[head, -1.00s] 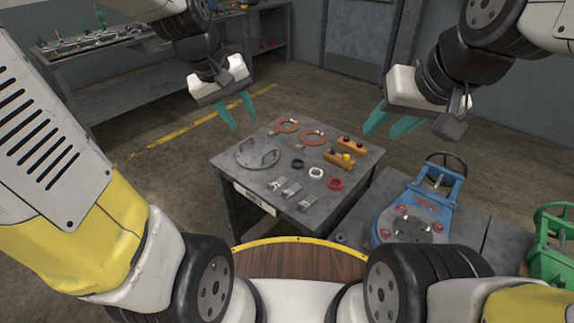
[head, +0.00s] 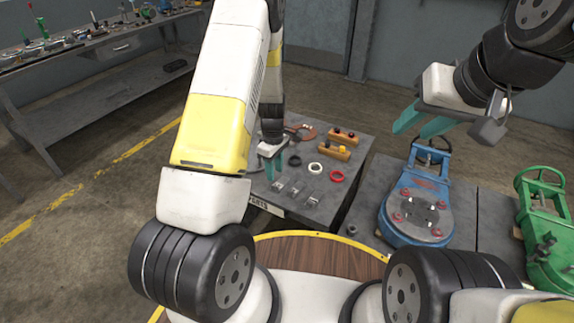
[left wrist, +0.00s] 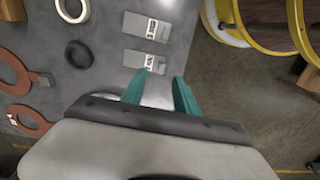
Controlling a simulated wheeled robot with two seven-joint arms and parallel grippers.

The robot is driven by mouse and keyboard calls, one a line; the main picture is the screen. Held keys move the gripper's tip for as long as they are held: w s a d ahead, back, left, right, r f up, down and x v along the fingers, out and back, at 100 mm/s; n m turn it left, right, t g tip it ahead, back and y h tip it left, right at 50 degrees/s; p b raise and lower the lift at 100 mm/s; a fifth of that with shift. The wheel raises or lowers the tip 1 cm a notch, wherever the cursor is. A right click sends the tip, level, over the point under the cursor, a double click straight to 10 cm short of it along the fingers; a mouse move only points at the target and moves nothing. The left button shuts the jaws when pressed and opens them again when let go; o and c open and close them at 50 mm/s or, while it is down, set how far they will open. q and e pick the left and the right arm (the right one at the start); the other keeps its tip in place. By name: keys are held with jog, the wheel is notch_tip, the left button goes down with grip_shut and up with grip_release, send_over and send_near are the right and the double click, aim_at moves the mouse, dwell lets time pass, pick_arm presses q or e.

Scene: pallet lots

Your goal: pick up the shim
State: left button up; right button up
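Three small flat grey metal pieces, which look like the shims, lie in a row near the table's front edge: a left one (head: 279,185), a middle one (head: 296,191) and a right one (head: 313,198). Two grey pieces show clearly in the left wrist view, one at the top (left wrist: 147,25) and one below it (left wrist: 146,60). My left gripper (head: 274,167) is over the table near the left piece, fingers pointing down. In the left wrist view its fingers (left wrist: 161,74) are apart, with no held object visible. My right gripper (head: 420,120) is open and empty, high above the table's right side.
Black (head: 295,160), white (head: 315,168) and red (head: 337,176) rings lie close behind the pieces. Orange blocks (head: 334,153) and a copper ring (head: 305,131) lie farther back. A blue fixture (head: 417,205) and a green one (head: 545,220) stand to the right.

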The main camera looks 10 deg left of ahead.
aim_at(274, 185)
pick_arm(q)
notch_tip(274, 185, down, 7)
jog(key=shift+s+a+r, duration=0.1)
jog(key=shift+a, duration=0.05)
grip_shut()
